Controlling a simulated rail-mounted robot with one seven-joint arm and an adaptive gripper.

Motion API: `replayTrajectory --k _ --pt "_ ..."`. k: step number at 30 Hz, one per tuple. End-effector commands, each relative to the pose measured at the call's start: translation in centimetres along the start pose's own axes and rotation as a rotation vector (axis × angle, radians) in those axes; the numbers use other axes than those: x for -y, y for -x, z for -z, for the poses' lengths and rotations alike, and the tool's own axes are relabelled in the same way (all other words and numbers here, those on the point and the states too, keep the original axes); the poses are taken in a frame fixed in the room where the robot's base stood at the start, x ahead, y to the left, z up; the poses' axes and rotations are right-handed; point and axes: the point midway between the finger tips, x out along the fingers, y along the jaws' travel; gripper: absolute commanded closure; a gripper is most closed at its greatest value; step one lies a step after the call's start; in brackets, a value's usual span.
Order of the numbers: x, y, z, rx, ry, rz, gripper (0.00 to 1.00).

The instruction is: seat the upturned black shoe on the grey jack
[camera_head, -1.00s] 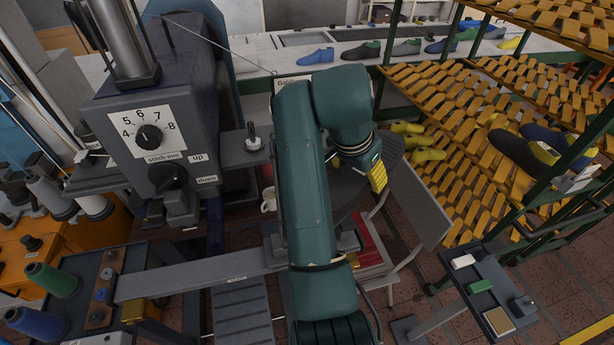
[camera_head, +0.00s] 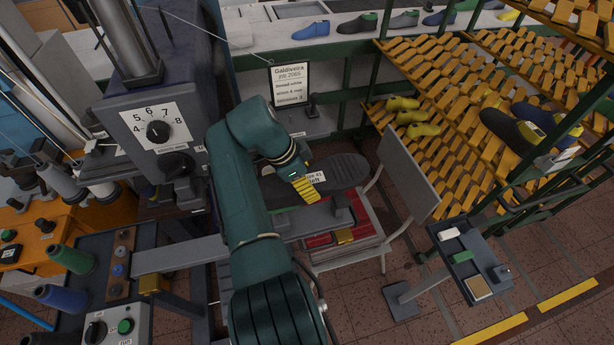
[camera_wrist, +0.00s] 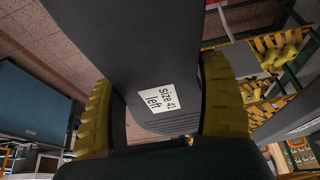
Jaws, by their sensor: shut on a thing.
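My gripper (camera_head: 303,188) is shut on the black shoe (camera_head: 345,174), its yellow fingers on either side. The shoe lies roughly level, with its broad sole-shaped face up in the head view. In the wrist view the shoe (camera_wrist: 125,35) runs between both fingers (camera_wrist: 160,110) and carries a white label reading "size 41 left". A grey bar with a short upright block at its end, which looks like the grey jack (camera_head: 342,207), is just below the shoe in the picture. The shoe overlaps it from this angle; I cannot tell whether they touch.
The stitching machine (camera_head: 150,80) with its dial stands at left. A red box (camera_head: 322,240) and a grey chair (camera_head: 408,172) are beside the bar. A slatted yellow rack (camera_head: 450,100) holds shoes at right. A small tray stand (camera_head: 470,262) is at lower right.

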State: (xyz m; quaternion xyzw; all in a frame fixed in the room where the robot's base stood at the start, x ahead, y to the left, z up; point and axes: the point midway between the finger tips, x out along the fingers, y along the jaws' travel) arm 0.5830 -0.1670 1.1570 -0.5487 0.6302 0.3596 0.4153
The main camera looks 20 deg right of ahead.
Motion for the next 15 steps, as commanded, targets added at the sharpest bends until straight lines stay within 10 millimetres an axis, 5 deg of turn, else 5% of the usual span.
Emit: replayTrajectory --k 15 --pt "0.2 -2.0 -0.9 0.001 -0.002 0.008 0.64"
